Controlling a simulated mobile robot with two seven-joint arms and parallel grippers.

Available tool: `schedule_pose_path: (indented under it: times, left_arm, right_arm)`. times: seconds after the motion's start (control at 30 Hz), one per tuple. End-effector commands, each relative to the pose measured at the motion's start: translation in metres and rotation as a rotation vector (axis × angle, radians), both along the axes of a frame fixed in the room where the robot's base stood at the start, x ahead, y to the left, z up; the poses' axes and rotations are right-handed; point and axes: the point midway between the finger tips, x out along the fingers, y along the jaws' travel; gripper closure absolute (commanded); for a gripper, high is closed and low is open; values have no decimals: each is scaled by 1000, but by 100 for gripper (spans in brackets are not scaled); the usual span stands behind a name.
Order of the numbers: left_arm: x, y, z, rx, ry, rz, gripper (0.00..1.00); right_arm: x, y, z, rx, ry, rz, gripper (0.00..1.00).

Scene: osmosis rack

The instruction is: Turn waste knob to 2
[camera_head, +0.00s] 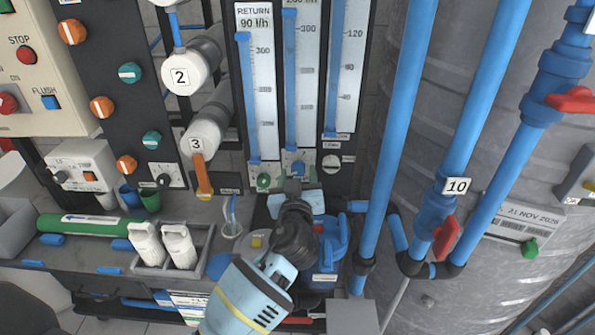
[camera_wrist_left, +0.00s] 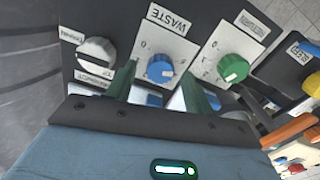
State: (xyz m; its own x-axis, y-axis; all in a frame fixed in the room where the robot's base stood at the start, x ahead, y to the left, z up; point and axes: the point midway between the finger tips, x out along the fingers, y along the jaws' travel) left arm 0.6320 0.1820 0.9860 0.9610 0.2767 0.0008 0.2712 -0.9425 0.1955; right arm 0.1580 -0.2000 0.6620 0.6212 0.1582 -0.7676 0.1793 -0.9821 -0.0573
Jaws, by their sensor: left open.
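The waste knob is a round blue knob (camera_wrist_left: 160,69) on a white plate marked WASTE in the left wrist view. A small pale mark shows on its lower face, but I cannot read its setting. In the head view the blue knob (camera_head: 298,168) sits below the middle flow tube. My left gripper (camera_wrist_left: 161,88) is open, its two dark fingers reaching toward the panel on either side below the knob. I cannot tell whether they touch it. In the head view my left gripper (camera_head: 296,185) is just below the knob. My right gripper is not in view.
A green knob (camera_wrist_left: 232,68) is right of the waste knob and a white-and-black knob (camera_wrist_left: 97,52) is left of it, both close to my fingers. In the head view, blue pipes (camera_head: 404,110) and a grey tank (camera_head: 500,110) stand at right. White bottles (camera_head: 180,246) stand in a tray at left.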

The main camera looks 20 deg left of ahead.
Motion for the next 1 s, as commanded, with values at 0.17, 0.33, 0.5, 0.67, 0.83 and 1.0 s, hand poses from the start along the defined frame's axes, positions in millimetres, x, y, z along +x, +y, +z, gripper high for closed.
schedule_pose_path:
  times: [0.17, 0.33, 0.5, 0.67, 0.83, 1.0]
  left_arm:
    - [13, 4, 0, 1, -1, -1, 48]
    - [17, 5, -1, 0, 1, 0, 48]
    - [16, 5, -1, 0, 1, 0, 48]
    - [16, 5, -1, 0, 1, 0, 66]
    - [16, 5, -1, 0, 1, 0, 88]
    - [16, 5, -1, 4, 2, 0, 92]
  right_arm:
    - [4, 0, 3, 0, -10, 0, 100]
    - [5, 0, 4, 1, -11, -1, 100]
    - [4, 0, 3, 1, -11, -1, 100]
    - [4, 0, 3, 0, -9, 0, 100]
    - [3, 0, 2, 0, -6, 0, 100]
    - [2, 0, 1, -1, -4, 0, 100]
